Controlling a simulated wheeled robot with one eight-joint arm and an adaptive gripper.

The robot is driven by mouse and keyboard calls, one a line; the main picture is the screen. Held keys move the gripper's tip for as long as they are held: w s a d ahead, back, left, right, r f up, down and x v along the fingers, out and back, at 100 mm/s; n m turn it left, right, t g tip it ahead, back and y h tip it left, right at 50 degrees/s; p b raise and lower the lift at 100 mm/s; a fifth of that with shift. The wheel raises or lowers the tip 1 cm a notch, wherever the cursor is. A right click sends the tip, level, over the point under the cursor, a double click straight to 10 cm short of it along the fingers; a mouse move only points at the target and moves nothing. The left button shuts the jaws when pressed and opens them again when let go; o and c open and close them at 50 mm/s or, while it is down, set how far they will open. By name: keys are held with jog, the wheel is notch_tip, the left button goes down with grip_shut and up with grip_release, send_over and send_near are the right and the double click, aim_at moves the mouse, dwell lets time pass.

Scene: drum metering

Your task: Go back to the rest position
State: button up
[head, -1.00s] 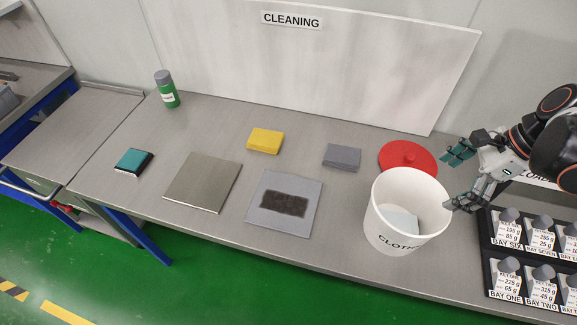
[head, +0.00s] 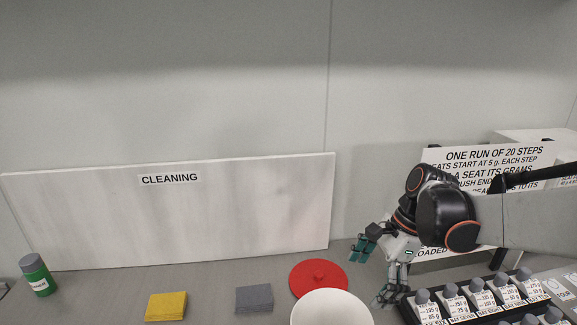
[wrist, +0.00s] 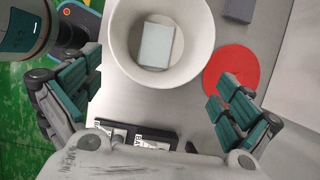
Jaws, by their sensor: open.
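My gripper (head: 376,274) is at the right of the head view, in the air between the white cloth bin and the rack of labelled bays. Its teal-padded fingers are spread wide with nothing between them. In the wrist view my gripper (wrist: 158,100) is open above the bench top, with the white bin (wrist: 113,45) past the fingertips. A pale folded cloth (wrist: 157,45) lies inside the bin. The bin also shows in the head view (head: 330,308), cut off at the bottom edge. The red lid (head: 318,279) lies flat behind the bin.
A bay rack (head: 480,300) with several knobs stands at the right, beneath my arm. A yellow sponge (head: 166,306), a grey block (head: 254,298) and a green bottle (head: 38,276) stand along the bench. A white CLEANING board (head: 170,215) leans against the back wall.

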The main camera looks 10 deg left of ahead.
jog(key=s+d+f+n+t+h+b, duration=0.3)
jog(key=s+d+n+t+b, duration=0.5)
jog(key=s+n, duration=0.6)
jog(key=shift+s+d+n+h, duration=0.15)
jog(key=shift+d+n+h, duration=0.15)
jog(key=shift+d+h, duration=0.3)
